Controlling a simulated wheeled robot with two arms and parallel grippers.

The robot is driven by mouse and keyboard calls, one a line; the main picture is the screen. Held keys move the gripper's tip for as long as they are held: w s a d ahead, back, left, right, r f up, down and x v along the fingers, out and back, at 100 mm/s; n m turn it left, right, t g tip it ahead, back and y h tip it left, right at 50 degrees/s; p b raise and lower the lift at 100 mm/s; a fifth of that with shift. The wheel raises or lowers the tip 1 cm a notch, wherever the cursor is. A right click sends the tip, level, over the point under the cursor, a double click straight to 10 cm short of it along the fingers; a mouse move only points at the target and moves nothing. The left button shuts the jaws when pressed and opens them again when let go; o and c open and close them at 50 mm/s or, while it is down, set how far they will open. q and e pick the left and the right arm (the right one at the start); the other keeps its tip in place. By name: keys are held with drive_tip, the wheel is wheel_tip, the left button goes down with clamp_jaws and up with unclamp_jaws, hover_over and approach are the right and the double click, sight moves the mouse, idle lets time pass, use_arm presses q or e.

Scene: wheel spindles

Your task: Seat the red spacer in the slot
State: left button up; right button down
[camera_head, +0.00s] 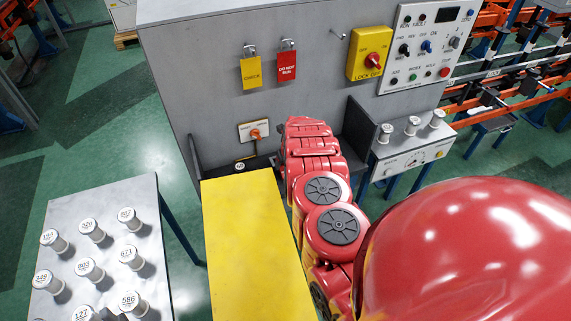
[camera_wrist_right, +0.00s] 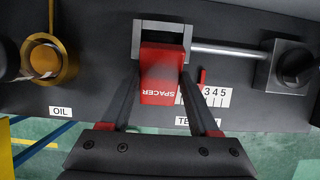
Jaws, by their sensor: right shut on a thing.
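The red spacer (camera_wrist_right: 161,85), marked SPACER, is in the right wrist view. My right gripper (camera_wrist_right: 161,92) is shut on it, with one dark finger along each side. The grey metal slot (camera_wrist_right: 138,40) is just beyond the spacer. The spacer's far end is at the slot's mouth, within its outline; I cannot tell how deep it goes. In the head view my red right arm reaches to the grey machine and hides the right gripper, spacer and slot. My left gripper is not clearly in view.
A rod (camera_wrist_right: 228,49) runs from the slot to a dark block (camera_wrist_right: 290,66). A brass ring (camera_wrist_right: 48,60) is at the left. A numbered scale (camera_wrist_right: 215,97) lies beside the right finger. A yellow panel (camera_head: 252,245) and a spool table (camera_head: 182,280) stand left of my arm.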

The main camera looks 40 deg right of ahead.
drive_tip(key=shift+f, duration=0.25)
drive_tip(key=shift+c, duration=0.6)
unclamp_jaws()
drive_tip(key=shift+r, duration=0.1)
